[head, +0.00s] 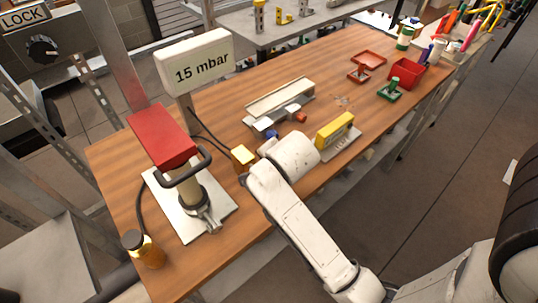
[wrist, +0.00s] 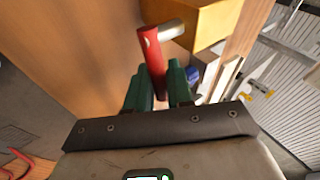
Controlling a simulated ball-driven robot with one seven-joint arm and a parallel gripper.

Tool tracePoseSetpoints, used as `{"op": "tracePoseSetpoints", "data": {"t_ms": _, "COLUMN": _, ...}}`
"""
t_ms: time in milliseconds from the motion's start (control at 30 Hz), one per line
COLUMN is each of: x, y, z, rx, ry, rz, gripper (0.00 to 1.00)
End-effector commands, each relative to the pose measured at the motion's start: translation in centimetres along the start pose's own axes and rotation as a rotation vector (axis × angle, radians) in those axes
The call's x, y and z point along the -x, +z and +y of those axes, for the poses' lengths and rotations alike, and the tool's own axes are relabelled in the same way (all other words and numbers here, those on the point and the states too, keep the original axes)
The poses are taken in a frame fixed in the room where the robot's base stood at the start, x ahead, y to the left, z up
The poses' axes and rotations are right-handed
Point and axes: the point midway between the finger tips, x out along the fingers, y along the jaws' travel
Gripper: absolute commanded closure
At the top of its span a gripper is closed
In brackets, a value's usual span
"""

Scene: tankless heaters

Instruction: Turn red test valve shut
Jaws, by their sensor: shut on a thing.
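The red test valve handle (wrist: 152,62) is a flat red lever in the wrist view. A short grey stem (wrist: 171,29) joins its upper end to a yellow-orange block (wrist: 205,22). My gripper (wrist: 159,78) is shut on the lower part of the lever, with one green fingertip on each side. In the head view my white arm reaches over the bench's near edge, and its wrist hides my fingers and the lever.
A red-topped pump with a black handle (head: 185,168) stands at the left of the wooden bench. A "15 mbar" sign (head: 195,62) rises behind it. A yellow unit (head: 335,129) stands close right of my wrist. A cream-topped fixture (head: 280,97) lies behind.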

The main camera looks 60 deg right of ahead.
Motion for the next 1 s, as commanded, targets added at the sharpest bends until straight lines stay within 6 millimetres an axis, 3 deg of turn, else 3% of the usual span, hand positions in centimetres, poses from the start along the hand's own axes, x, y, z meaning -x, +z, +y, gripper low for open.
{"op": "tracePoseSetpoints", "data": {"t_ms": 333, "x": -0.42, "y": 0.01, "z": 0.23, "rx": -0.068, "ry": 0.002, "rz": -0.101, "gripper": 1.0}}
{"op": "tracePoseSetpoints", "data": {"t_ms": 833, "x": -0.6, "y": 0.07, "z": 0.35, "rx": -0.076, "ry": 0.003, "rz": -0.114, "gripper": 1.0}}
{"op": "tracePoseSetpoints", "data": {"t_ms": 867, "x": -0.6, "y": 0.07, "z": 0.36, "rx": -0.076, "ry": 0.003, "rz": -0.114, "gripper": 0.77}}
{"op": "tracePoseSetpoints", "data": {"t_ms": 1000, "x": -0.59, "y": 0.07, "z": 0.36, "rx": -0.076, "ry": 0.004, "rz": -0.114, "gripper": 0.63}}
